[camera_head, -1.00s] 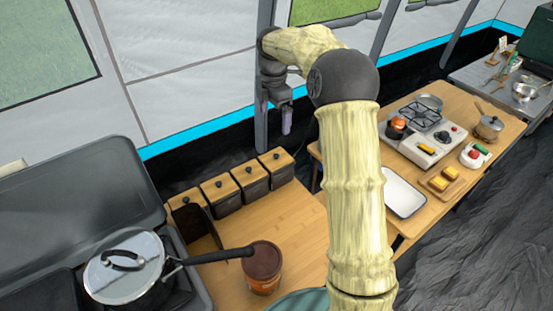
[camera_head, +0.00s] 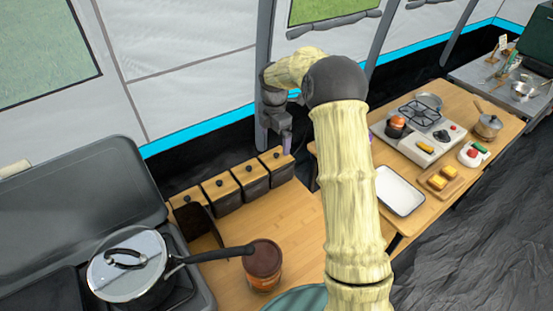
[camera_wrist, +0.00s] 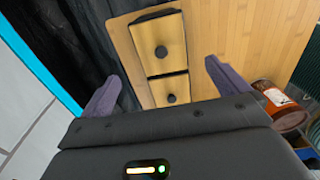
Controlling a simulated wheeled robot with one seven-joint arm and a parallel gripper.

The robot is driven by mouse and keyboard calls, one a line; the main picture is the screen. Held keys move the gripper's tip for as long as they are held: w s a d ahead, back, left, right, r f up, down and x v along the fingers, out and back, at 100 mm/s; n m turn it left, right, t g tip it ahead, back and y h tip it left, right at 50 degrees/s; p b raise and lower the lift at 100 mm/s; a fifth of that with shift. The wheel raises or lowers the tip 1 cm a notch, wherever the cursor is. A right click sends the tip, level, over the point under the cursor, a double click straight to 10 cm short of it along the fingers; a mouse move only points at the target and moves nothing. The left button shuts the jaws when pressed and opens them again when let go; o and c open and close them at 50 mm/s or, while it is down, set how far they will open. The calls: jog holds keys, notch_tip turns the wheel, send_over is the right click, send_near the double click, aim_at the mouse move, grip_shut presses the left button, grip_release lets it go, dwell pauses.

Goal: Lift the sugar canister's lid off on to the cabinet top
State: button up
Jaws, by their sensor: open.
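Several dark canisters with wooden lids and black knobs stand in a row at the back edge of the cabinet top (camera_head: 290,222). No label tells me which holds sugar. The rightmost lid (camera_head: 275,159) is close below my gripper (camera_head: 287,144), which is partly hidden behind its wrist housing. In the wrist view my gripper (camera_wrist: 164,71) is open and empty, its purple fingers spread either side of two lids. The end lid (camera_wrist: 160,48) lies farther up the picture, and its neighbour (camera_wrist: 169,91) lies lower, between the fingers. I see no contact.
A brown can (camera_head: 263,266) stands on the cabinet top, near the handle of a lidded pan (camera_head: 130,265) on the stove. Bare wood lies in front of the canisters. Right of my arm, another table holds a white tray (camera_head: 400,190) and a small cooker (camera_head: 425,150).

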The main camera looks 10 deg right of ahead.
aim_at(277, 153)
notch_tip(277, 153, down, 3)
jog(key=shift+f, duration=0.1)
dwell(0.3)
jog(key=f, duration=0.1)
jog(key=f+p, duration=0.1)
jog(key=f, duration=0.1)
jog(key=f+p, duration=0.1)
jog(key=f, duration=0.1)
jog(key=shift+d, duration=0.35)
jog(key=c, duration=1)
jog(key=shift+o, duration=0.2)
jog(key=shift+r, duration=0.1)
notch_tip(277, 153, up, 10)
jog(key=shift+f+b, duration=0.1)
jog(key=shift+b, duration=0.85)
